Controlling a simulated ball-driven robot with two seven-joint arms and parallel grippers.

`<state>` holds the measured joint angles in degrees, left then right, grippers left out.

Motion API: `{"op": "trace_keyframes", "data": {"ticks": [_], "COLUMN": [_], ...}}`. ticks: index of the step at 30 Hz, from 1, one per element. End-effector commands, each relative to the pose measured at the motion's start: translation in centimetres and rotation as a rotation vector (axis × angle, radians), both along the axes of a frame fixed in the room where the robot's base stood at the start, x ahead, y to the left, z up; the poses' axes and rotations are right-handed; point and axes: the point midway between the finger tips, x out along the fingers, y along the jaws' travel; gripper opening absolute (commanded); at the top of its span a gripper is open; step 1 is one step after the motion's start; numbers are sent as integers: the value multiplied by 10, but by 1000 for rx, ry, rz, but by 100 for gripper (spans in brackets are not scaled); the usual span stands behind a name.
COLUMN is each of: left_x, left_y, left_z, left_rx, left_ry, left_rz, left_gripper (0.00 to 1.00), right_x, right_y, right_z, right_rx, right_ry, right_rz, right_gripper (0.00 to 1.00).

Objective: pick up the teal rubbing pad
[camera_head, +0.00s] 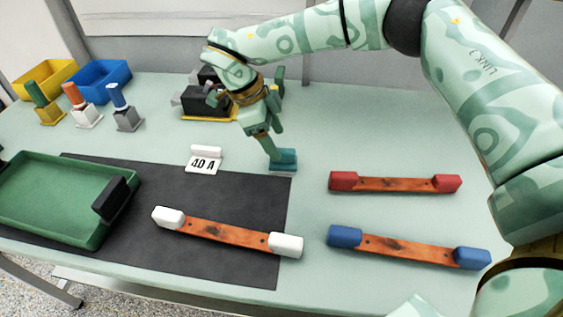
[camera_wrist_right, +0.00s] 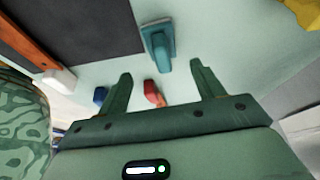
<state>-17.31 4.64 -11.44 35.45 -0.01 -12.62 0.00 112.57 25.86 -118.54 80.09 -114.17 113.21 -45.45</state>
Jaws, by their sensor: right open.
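The teal rubbing pad (camera_head: 284,158) lies on the pale bench just right of the dark mat's back right corner. It has a flat base with a raised handle, seen in the right wrist view (camera_wrist_right: 160,42). My right gripper (camera_head: 273,142) points down beside and above the pad, partly covering it in the head view. In the right wrist view the two fingers of my right gripper (camera_wrist_right: 160,70) are spread apart with nothing between them. The pad lies beyond the fingertips, in line with the gap. My left gripper is not in view.
A 40 A card (camera_head: 204,160) and a white-ended bar (camera_head: 228,233) lie on the mat (camera_head: 140,255). Red-ended (camera_head: 395,185) and blue-ended (camera_head: 405,248) bars lie right. A green tray (camera_head: 60,195) is left. A black device (camera_head: 205,102) stands behind the gripper.

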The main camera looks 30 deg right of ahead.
Motion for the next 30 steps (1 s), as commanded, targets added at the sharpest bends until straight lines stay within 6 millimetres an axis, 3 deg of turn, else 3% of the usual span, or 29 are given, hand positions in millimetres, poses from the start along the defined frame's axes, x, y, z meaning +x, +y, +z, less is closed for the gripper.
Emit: {"op": "trace_keyframes", "data": {"ticks": [1, 8, 16, 24, 29, 30], "left_x": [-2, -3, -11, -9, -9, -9], "left_y": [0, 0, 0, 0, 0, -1], "left_z": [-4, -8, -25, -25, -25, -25], "left_rx": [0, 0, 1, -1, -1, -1], "left_ry": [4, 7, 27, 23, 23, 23], "left_rz": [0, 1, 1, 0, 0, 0], "left_gripper": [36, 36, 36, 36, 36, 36], "right_x": [-2, -4, -9, -10, -10, -10], "right_y": [-2, -8, -24, -26, -26, -26], "right_z": [-10, -24, -63, -66, -66, -66], "right_rx": [1, 2, 2, 2, 1, 1], "right_ry": [3, 1, 4, -3, -2, -2], "right_rz": [0, 1, 0, 1, 0, 0], "right_gripper": [67, 67, 67, 67, 23, 18]}}
